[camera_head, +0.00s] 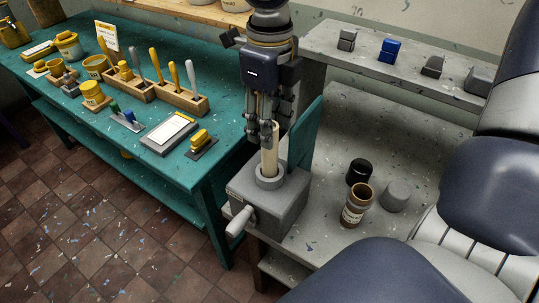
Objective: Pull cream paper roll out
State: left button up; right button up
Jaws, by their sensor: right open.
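The cream paper roll (268,158) stands upright in a round collar on top of a grey block (270,208) with a crank handle (238,222) on its front left. My right gripper (268,122) comes down from above, with its fingers on either side of the roll's upper part. The fingers are open; whether either one touches the roll I cannot tell. The roll's lower end is hidden in the collar. A teal upright panel (306,137) stands just right of and behind the roll. My left gripper is not in view.
A teal bench (205,178) at left carries wooden tool racks (180,98), yellow pots and a clipboard. On the grey table (330,185) at right stand a black jar (358,172), a brown jar (356,204) and a grey lump (394,196). A shelf behind holds small blocks, one blue (389,51).

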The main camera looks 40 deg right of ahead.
jog(key=shift+c, duration=0.6)
grip_shut()
jog(key=shift+r, duration=0.35)
jog(key=shift+r+p, duration=1.85)
jog(key=shift+r, duration=1.4)
